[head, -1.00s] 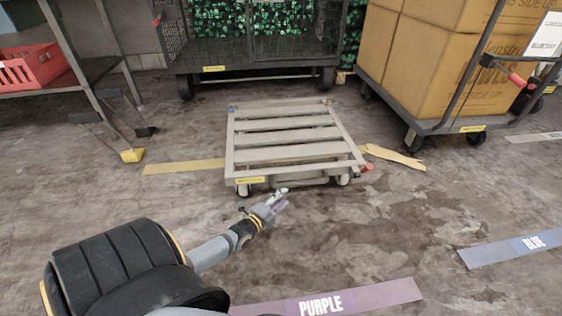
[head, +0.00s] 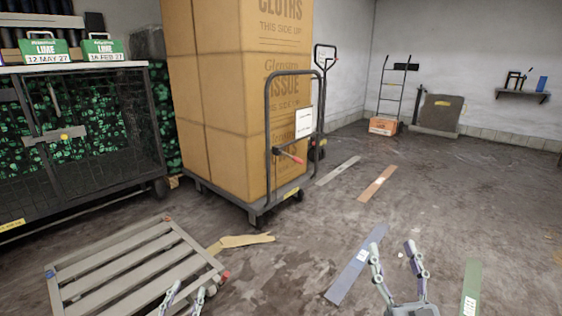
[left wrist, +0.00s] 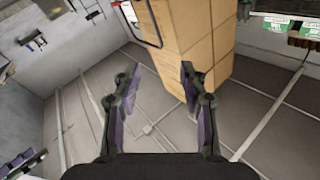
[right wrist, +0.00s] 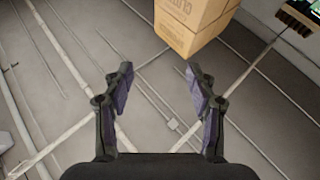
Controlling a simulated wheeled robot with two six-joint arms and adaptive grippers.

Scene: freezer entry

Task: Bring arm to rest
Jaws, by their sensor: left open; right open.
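My left gripper (head: 184,297) shows at the bottom edge of the head view, in front of the low slatted dolly. Its fingers are apart and empty, and its left wrist view (left wrist: 158,95) has nothing between them. My right gripper (head: 397,255) stands at the bottom right of the head view with its fingers spread upward over the floor. It is open and empty, as its right wrist view (right wrist: 158,90) also shows. Most of both arms lies outside the head view.
The slatted dolly (head: 121,259) sits at lower left. A cart with tall cartons (head: 223,100) stands behind it, and a mesh cage (head: 76,135) is at left. Blue (head: 357,262), green (head: 470,290) and orange (head: 378,183) strips mark the floor. Open floor lies at right.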

